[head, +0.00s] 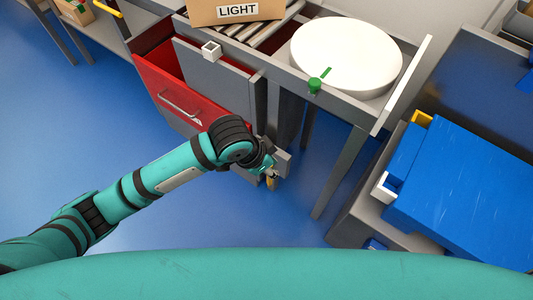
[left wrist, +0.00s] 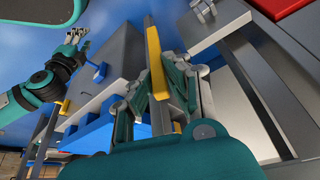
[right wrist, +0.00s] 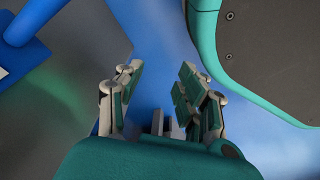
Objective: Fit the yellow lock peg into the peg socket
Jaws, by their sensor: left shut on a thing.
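The yellow lock peg (left wrist: 153,55) is a long yellow bar between the fingers of my left gripper (left wrist: 160,88), which is shut on it. In the head view my left gripper (head: 266,170) is beside the grey bench's front leg, and only a small yellow part of the peg (head: 271,183) shows there. A white hollow square piece (head: 211,49) on the bench edge may be the peg socket; I cannot tell for sure. The peg is apart from it. My right gripper (right wrist: 160,85) is open and empty in the right wrist view.
An open red drawer (head: 178,92) is left of my left gripper. The blue floor at left is free.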

